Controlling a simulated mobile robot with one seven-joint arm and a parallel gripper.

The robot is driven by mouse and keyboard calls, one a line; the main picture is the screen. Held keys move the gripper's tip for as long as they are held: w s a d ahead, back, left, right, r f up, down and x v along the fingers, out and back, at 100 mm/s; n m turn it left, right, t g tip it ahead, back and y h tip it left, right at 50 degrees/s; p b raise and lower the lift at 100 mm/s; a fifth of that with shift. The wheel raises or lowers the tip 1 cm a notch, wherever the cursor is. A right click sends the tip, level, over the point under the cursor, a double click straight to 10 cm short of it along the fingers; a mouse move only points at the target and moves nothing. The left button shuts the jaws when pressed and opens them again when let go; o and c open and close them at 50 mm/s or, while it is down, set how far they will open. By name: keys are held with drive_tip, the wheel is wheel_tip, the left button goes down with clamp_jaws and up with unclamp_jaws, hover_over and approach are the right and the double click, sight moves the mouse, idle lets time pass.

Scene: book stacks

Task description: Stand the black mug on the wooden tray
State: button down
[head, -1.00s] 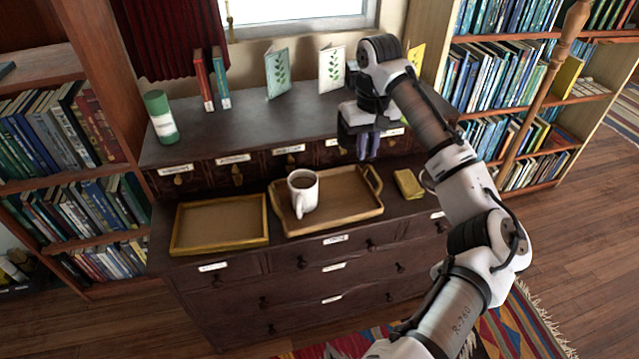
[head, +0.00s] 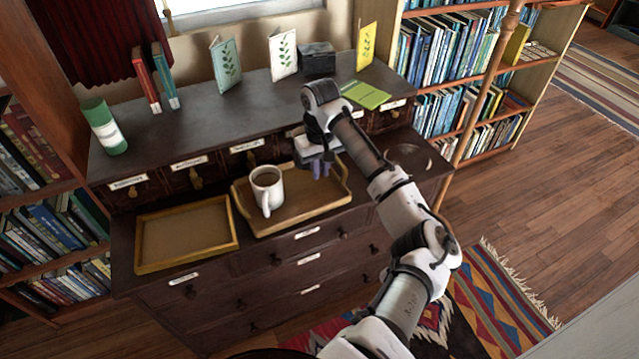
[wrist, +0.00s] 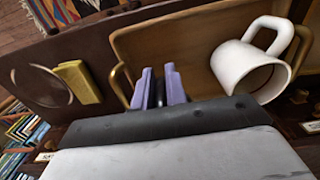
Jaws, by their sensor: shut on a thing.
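No black mug shows clearly in any view. A white mug (head: 267,187) with dark liquid stands upright on the wooden tray (head: 290,219), left of its middle. In the wrist view the white mug (wrist: 245,70) lies right of my fingers, handle toward the top. My gripper (head: 321,168) is over the tray's right part, apart from the white mug. In the wrist view its purple fingers (wrist: 160,85) are close together with a narrow dark thing (wrist: 160,92) between them. I cannot tell what it is, as the fingers hide most of it.
A shallow yellow-edged tray (head: 187,234) lies empty on the left. A green-and-white cylinder (head: 104,126), books and cards stand on the upper shelf.

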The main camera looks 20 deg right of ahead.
drive_tip(key=shift+f+p, duration=0.5)
drive_tip(key=shift+f, duration=2.75)
drive_tip(key=shift+f, duration=0.1)
drive_tip(key=c, duration=1.4)
unclamp_jaws()
drive_tip(key=shift+c, duration=0.2)
